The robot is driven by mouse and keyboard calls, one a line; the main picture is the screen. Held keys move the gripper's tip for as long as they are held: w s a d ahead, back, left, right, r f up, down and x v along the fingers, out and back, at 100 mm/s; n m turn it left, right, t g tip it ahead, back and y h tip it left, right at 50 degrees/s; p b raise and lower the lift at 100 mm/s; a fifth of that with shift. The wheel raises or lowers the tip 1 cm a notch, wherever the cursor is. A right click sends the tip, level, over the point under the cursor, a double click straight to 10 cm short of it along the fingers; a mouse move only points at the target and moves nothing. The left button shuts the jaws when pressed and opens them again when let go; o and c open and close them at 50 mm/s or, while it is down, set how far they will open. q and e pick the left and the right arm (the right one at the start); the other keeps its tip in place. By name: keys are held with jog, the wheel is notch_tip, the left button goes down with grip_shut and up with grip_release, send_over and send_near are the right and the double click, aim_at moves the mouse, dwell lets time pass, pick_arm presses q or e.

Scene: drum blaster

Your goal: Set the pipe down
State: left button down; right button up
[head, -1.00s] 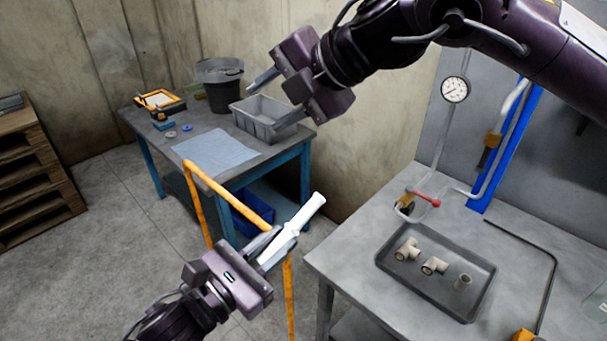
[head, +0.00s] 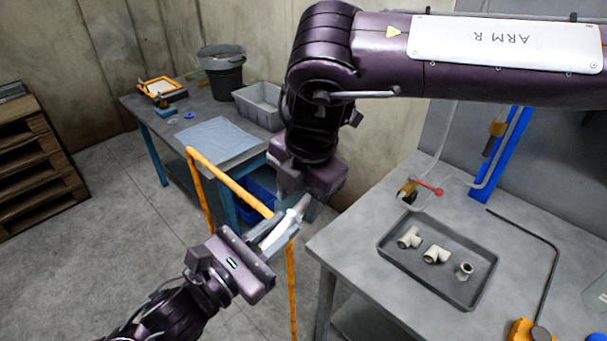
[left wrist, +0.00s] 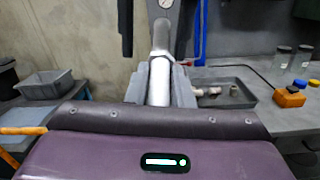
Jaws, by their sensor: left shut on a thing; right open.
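The white pipe (head: 275,235) is held tilted in the air by my left gripper (head: 276,240), which is shut on it. The pipe also shows between the left fingers in the left wrist view (left wrist: 160,78). My right gripper (head: 299,203) is open at the upper end of the pipe. Its fingers seem to stand on either side of that end; whether they touch it I cannot tell. The right gripper hides part of the background, and the left fingers hide the pipe's lower part.
A dark tray (head: 402,268) with white fittings sits on the grey workbench (head: 350,226) at right. An orange rail (head: 230,183) stands beside the left gripper. The rear table holds a blue-grey mat (head: 215,141), a grey bin (head: 262,112) and a bucket (head: 222,76).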

aim_at(295, 213)
jog(key=shift+w+a+f, duration=0.1)
jog(key=shift+a+f, duration=0.05)
jog(key=shift+f, duration=0.85)
jog(key=shift+w+a+f, duration=0.1)
jog(key=shift+a+f, duration=0.05)
jog(key=shift+f, duration=0.85)
jog(key=shift+c, duration=0.2)
pick_arm(q)
jog(key=shift+s+d, duration=0.1)
pick_arm(e)
jog(key=shift+r, duration=0.1)
jog(key=c, duration=1)
pick_arm(q)
jog(key=shift+d, duration=0.1)
pick_arm(e)
jog(key=shift+a, duration=0.1)
pick_arm(q)
jog(key=c, duration=1.3)
grip_release()
jog(key=shift+o, duration=0.6)
jog(key=shift+a, duration=0.2)
